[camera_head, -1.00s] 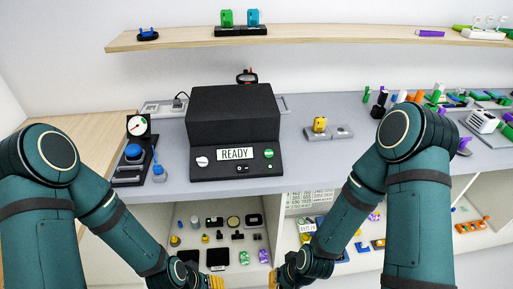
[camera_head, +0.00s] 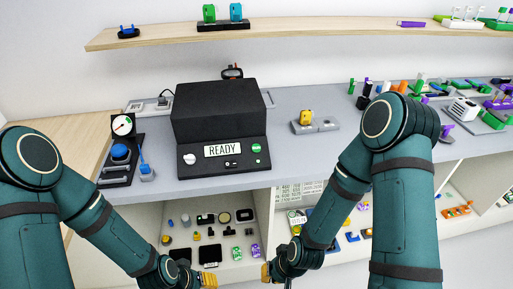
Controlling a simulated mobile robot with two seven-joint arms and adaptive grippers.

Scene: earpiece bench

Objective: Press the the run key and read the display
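A black bench device (camera_head: 222,115) stands on the grey worktop, with a sloped front panel. Its white display (camera_head: 223,150) reads "READY". On the panel a green round key (camera_head: 256,148) sits right of the display and a white knob (camera_head: 190,159) sits left of it. Small switches show below the display; their labels are too small to read. My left gripper (camera_head: 208,281) and my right gripper (camera_head: 267,273) are both low at the bottom of the picture, below the worktop edge and apart from the device. Their fingers show too little to tell open from shut.
A gauge and blue-knobbed press (camera_head: 121,151) stand left of the device. A grey fixture with a yellow part (camera_head: 305,118) is to its right, and several small parts crowd the far right. An open shelf (camera_head: 215,268) below holds small items. A wooden shelf (camera_head: 290,29) hangs above.

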